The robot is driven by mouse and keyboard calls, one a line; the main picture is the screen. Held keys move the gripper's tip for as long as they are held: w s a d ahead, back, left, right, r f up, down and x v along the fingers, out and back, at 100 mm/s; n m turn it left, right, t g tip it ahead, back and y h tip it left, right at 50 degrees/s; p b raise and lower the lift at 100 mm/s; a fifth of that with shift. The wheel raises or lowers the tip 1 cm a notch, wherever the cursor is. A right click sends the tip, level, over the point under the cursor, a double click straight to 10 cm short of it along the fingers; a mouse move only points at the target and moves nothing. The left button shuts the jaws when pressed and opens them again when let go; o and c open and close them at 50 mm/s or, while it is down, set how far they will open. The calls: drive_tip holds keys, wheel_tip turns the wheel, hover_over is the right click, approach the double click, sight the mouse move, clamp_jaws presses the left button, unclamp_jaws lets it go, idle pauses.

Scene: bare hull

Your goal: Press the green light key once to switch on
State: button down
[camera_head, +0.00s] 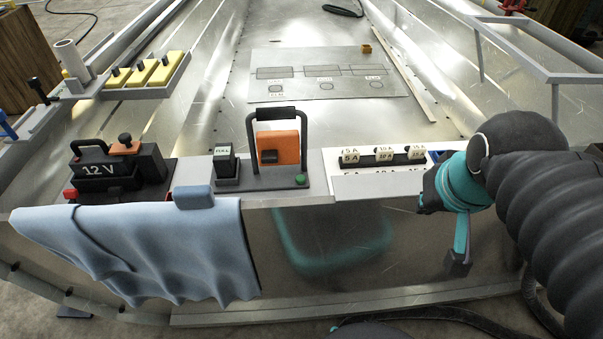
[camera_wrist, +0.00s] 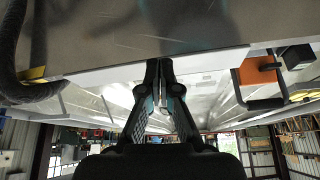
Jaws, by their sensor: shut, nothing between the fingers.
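The green light key (camera_head: 300,180) is a small round green button. It sits on the front right of a black base (camera_head: 262,182) carrying an orange lamp (camera_head: 283,148) with a black handle. The lamp also shows at the right of the wrist view (camera_wrist: 258,73), where I cannot make out the key. My gripper (camera_head: 430,192) is at the right of the head view, well to the right of the key and apart from it. Its fingers are partly hidden there. In the wrist view the fingers of my gripper (camera_wrist: 160,70) are together and empty.
A white panel of labelled blocks (camera_head: 380,184) lies between the lamp and my gripper. Left of the lamp stand a small black block (camera_head: 226,168) and a 12 V battery (camera_head: 115,172). A blue cloth (camera_head: 150,250) hangs over the front edge. The hull floor behind is mostly clear.

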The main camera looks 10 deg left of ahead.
drive_tip(key=shift+n+g+y, duration=0.3)
drive_tip(key=shift+n+g, duration=0.3)
drive_tip(key=w+a, duration=0.3)
drive_tip(key=w+a+b, duration=0.1)
drive_tip(key=w+a, duration=0.2)
drive_tip(key=w, duration=0.1)
drive_tip(key=w+a, duration=0.3)
drive_tip(key=w, duration=0.1)
drive_tip(key=shift+a+b, duration=0.3)
drive_tip(key=shift+b, duration=0.05)
drive_tip(key=n+g+b, duration=0.1)
hover_over(301, 177)
drive_tip(key=s+d, duration=0.1)
drive_tip(key=s, duration=0.3)
drive_tip(key=x, duration=0.4)
drive_tip(key=shift+s+d+f, duration=0.1)
drive_tip(key=shift+s+d, duration=0.15)
drive_tip(key=shift+s, duration=0.05)
drive_tip(key=shift+f, duration=0.1)
drive_tip(key=x, duration=0.4)
drive_tip(key=b+x, duration=0.1)
drive_tip(key=x, duration=0.3)
drive_tip(key=s+x, duration=0.1)
drive_tip(key=x, duration=0.3)
drive_tip(key=shift+w+f, duration=0.15)
drive_tip(key=shift+f, duration=0.8)
